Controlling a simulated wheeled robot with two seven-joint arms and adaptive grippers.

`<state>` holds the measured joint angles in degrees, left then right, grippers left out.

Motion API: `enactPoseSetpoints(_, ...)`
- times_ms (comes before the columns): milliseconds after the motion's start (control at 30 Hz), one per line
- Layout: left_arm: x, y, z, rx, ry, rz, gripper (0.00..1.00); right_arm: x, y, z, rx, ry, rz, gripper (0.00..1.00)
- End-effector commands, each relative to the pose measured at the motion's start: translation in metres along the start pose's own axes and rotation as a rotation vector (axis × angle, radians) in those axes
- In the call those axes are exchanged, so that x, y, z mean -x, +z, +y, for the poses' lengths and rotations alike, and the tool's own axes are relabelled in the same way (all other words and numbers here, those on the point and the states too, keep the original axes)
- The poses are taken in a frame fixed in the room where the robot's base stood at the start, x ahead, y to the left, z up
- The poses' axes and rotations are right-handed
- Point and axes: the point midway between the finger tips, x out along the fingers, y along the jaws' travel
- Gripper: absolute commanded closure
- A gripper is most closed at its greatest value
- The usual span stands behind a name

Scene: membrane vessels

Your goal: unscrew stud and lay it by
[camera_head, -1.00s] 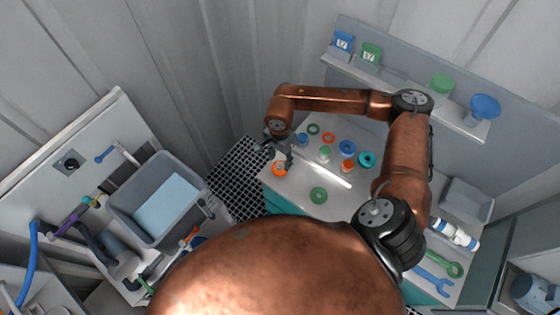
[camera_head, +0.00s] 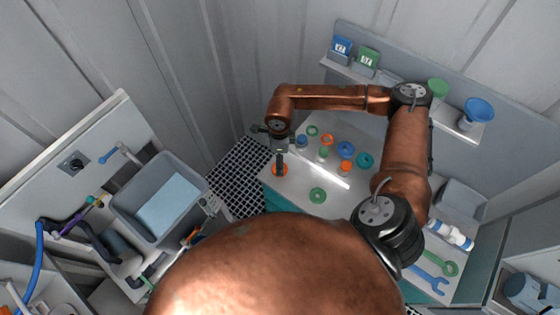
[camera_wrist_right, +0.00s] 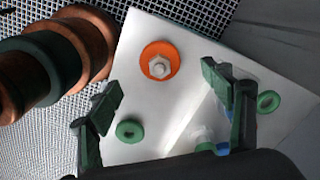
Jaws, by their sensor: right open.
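An orange ring (camera_head: 280,170) lies at the left end of the white worktop in the head view. In the right wrist view the orange ring (camera_wrist_right: 152,69) surrounds a pale hexagonal stud head (camera_wrist_right: 160,66). My right gripper (camera_head: 281,161) is over this ring in the head view and partly covers it. In the right wrist view my right gripper (camera_wrist_right: 163,93) has its fingers wide apart with nothing between them; the stud appears beyond the fingertips, not gripped. My left gripper is not in view.
The white worktop (camera_head: 296,190) also carries a green ring (camera_head: 318,195), a blue ring (camera_head: 346,148), a teal ring (camera_head: 364,160) and other small parts. A shelf with a blue funnel (camera_head: 478,110) runs behind. A grey bin (camera_head: 195,210) stands left, across a black grating (camera_head: 240,170).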

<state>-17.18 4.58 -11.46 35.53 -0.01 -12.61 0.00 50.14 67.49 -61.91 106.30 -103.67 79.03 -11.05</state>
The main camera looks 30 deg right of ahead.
Motion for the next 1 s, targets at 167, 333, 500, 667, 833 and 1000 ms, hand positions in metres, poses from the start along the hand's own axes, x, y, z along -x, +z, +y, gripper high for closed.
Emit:
enactPoseSetpoints(167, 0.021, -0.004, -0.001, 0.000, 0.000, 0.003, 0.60, 0.004, -0.001, 0.001, -0.262, 0.001, 0.002, 0.27)
enactPoseSetpoints(333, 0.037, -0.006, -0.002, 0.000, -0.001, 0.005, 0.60, 0.003, 0.000, 0.001, -0.516, 0.001, 0.001, 0.27)
enactPoseSetpoints(500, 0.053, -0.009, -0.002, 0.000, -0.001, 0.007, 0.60, 0.003, -0.001, 0.001, -0.771, 0.001, 0.002, 0.27)
enactPoseSetpoints(667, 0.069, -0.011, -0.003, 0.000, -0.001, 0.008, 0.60, 0.004, 0.000, 0.001, -1.014, 0.001, 0.001, 0.27)
enactPoseSetpoints(833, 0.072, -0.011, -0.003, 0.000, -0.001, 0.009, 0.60, -0.006, 0.000, 0.000, -1.223, 0.000, 0.001, 0.27)
enactPoseSetpoints(1000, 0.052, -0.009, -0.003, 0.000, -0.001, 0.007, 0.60, -0.031, -0.001, 0.001, -1.216, 0.000, 0.002, 0.27)
